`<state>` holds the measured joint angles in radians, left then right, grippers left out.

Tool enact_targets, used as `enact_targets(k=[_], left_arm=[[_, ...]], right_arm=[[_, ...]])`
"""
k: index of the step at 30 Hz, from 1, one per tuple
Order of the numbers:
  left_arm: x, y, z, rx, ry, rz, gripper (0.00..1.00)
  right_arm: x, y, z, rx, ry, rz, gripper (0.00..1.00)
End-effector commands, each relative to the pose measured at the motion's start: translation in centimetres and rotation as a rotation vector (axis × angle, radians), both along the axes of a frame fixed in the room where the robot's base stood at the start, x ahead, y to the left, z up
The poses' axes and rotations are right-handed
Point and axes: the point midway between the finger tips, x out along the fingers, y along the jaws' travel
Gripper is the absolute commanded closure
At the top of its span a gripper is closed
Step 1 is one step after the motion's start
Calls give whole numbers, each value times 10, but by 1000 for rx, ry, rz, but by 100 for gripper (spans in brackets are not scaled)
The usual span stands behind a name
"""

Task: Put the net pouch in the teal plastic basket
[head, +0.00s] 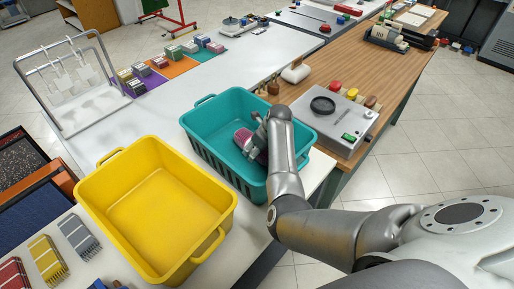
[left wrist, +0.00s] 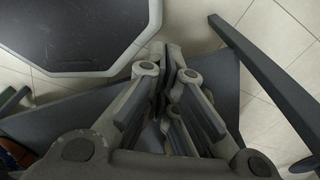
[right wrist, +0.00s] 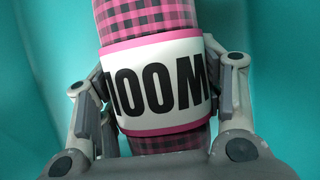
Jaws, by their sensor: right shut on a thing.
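The teal plastic basket (head: 205,145) stands on the white table in the head view, near its right edge. My right gripper (head: 257,142) reaches down inside it. The right gripper (right wrist: 155,110) is shut on the net pouch (right wrist: 157,82), which is pink-and-black checked with a white, pink-edged label reading about "100M". The pouch (head: 243,138) shows as a small pink patch in the basket, partly hidden by my gripper. Teal walls surround it in the right wrist view; whether it touches the basket floor I cannot tell. My left gripper (left wrist: 170,65) looks shut and empty, away from the basket.
An empty yellow basket (head: 105,181) stands left of the teal one. A grey control box (head: 332,120) with buttons sits close to its right. A wire rack (head: 77,80) and colored mats with small blocks lie farther back.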

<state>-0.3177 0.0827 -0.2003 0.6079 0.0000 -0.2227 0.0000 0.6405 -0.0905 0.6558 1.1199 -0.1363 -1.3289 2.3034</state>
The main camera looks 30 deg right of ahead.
Motion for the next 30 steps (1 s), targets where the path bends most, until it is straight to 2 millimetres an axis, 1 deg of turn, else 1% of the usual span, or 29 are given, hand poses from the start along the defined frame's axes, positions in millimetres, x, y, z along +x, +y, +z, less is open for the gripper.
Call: enact_targets(k=[2,4,9,11,15,16,20,21,24,30], left_arm=[[0,0,0,0,0,0,100],[4,0,0,0,-6,0,100],[27,-2,0,-4,-40,0,100],[34,-3,1,-5,-51,0,100],[35,-3,0,-6,-53,-1,100],[34,-3,0,-6,-52,0,100],[25,-4,-1,-6,-38,1,100],[22,-4,-1,-6,-33,1,100],[18,-4,-2,-6,-27,1,100],[18,-5,-1,-6,-27,2,100]], right_arm=[[1,0,1,-1,-3,-1,72],[1,0,1,0,-2,0,72],[1,0,-2,1,-2,0,72],[1,0,-4,0,-1,0,72],[0,0,-10,0,0,0,72],[-1,1,-11,0,3,0,38],[-2,1,-12,1,7,1,21],[-2,1,-12,1,7,1,17],[-2,1,-12,1,7,1,17],[-2,0,-12,0,5,1,17]])
